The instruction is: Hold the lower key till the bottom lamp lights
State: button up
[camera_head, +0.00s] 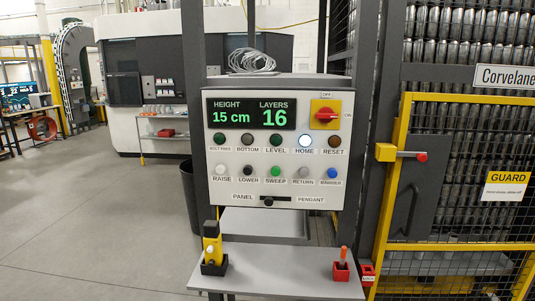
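The control panel (215,188) stands upright in the middle of the head view. Its black lower key (247,170), labelled LOWER, sits in the bottom row between the white RAISE key (220,169) and the green SWEEP key (275,171). The bottom lamp (247,139), labelled BOTTOM, is dim grey. The HOME lamp (305,140) glows white; the other lamps look dark. The display (251,115) reads height 15 cm and layers 16. My gripper is not in view, and nothing covers the keys.
A red rotary switch (325,115) is at the panel's upper right, its handle lying sideways towards ON. A shelf (275,282) below holds a yellow-black pendant (212,248) and a red holder (341,270). A yellow guard gate (393,180) stands right. Floor at left is clear.

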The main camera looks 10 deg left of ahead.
aim_at(249, 169)
jog(key=i+j+z, duration=0.2)
jog(key=j+z, duration=0.15)
jog(key=j, duration=0.3)
jog(key=i+j+z, duration=0.1)
jog(key=j+z, duration=0.2)
jog(key=j, duration=0.4)
jog(key=j+z, duration=0.35)
jog(key=j, duration=0.35)
jog(key=i, duration=0.05)
